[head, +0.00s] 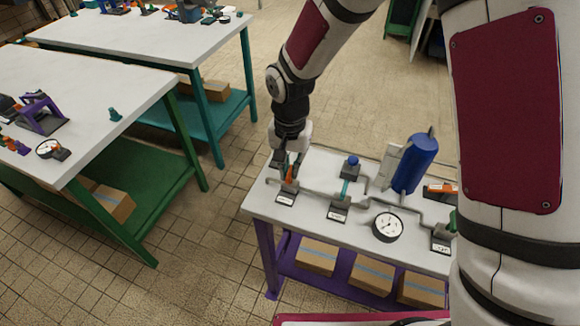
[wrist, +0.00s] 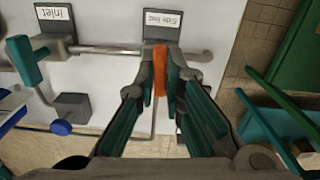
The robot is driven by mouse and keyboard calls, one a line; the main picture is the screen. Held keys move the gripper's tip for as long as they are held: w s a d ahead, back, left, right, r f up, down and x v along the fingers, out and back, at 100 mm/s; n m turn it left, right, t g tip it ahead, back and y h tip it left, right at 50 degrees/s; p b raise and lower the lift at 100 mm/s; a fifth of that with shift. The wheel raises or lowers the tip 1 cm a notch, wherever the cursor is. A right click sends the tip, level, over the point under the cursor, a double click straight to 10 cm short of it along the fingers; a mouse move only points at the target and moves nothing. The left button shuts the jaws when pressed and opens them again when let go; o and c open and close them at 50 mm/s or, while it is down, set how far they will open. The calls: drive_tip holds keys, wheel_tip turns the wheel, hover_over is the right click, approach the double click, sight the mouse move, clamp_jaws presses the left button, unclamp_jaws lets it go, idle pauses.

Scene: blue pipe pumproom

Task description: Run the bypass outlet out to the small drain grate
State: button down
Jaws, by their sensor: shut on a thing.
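My gripper (head: 288,160) reaches down over the left end of the white-topped pump bench (head: 300,225). In the wrist view its fingers (wrist: 160,75) are shut on an upright orange lever handle (wrist: 160,60), one on each side. The lever belongs to a valve on a grey pipe (wrist: 200,56), with a label (wrist: 163,23) that seems to begin with "Side". A teal-handled valve (wrist: 25,62) labelled "Inlet" stands to its left; it also shows in the head view (head: 345,188). No bypass label can be read. I see no drain grate.
A blue tank (head: 414,163), a round gauge (head: 388,227), a blue knob (head: 353,161) and another orange-handled part (head: 440,190) stand on the pump bench. Cardboard boxes (head: 317,256) lie beneath. A green bench (head: 115,80) stands left, with open tiled floor between.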

drive_tip(key=n, duration=0.8)
drive_tip(key=shift+n, duration=0.3)
drive_tip(key=n, duration=0.4)
drive_tip(key=shift+n, duration=2.2)
drive_tip(key=shift+p, duration=0.3)
drive_tip(key=c, duration=1.7)
unclamp_jaws()
drive_tip(key=shift+r, duration=0.1)
